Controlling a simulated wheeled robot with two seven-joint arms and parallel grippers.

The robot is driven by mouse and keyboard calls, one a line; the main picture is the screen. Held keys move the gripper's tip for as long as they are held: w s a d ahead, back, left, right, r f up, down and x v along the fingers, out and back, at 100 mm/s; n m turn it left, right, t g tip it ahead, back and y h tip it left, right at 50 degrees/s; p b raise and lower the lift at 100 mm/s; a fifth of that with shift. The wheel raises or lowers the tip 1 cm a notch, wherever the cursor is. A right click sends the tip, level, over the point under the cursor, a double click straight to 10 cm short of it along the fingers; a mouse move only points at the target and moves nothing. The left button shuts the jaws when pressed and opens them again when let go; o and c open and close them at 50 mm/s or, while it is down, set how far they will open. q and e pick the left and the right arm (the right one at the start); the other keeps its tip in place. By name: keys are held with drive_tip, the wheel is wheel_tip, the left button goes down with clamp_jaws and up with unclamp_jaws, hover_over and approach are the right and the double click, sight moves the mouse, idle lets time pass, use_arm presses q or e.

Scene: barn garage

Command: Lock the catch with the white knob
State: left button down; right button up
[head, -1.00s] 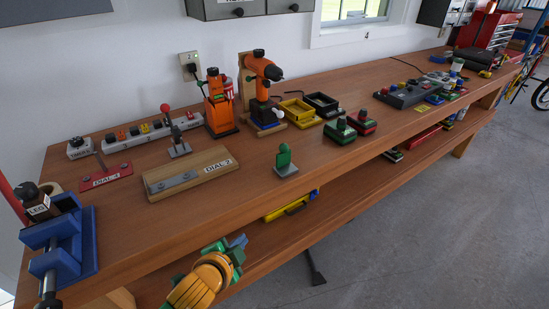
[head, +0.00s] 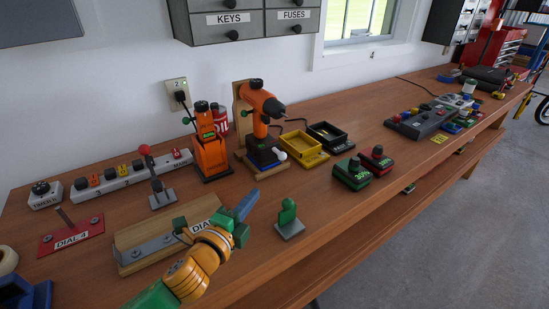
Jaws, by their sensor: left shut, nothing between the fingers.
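The white knob (head: 281,155) sits low on the right side of the stand of an orange and black drill (head: 261,110), at the back of the bench. The catch itself is too small to make out, so I cannot tell its position. My left gripper (head: 247,203) has blue fingers and is shut and empty. It is above the front part of the bench, in front of the drill and apart from the knob. It covers part of the wooden DIAL 2 board (head: 130,241). My right gripper is not in view.
A green upright piece on a grey plate (head: 288,229) stands just right of my left gripper. Yellow (head: 304,151) and black trays are right of the knob. Green (head: 351,174) and red batteries stand farther right. An orange tool (head: 210,146) stands left of the drill.

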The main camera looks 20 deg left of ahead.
use_arm(q)
drive_tip(key=s, duration=0.1)
drive_tip(key=p, duration=0.2)
approach(279, 153)
drive_tip(key=w, duration=0.1)
drive_tip(key=w+d+f, duration=0.1)
drive_tip(key=w, duration=0.1)
drive_tip(key=w+f, duration=0.1)
drive_tip(key=w, duration=0.1)
drive_tip(key=shift+w+d+f, duration=0.1)
drive_tip(key=shift+w+d, duration=0.1)
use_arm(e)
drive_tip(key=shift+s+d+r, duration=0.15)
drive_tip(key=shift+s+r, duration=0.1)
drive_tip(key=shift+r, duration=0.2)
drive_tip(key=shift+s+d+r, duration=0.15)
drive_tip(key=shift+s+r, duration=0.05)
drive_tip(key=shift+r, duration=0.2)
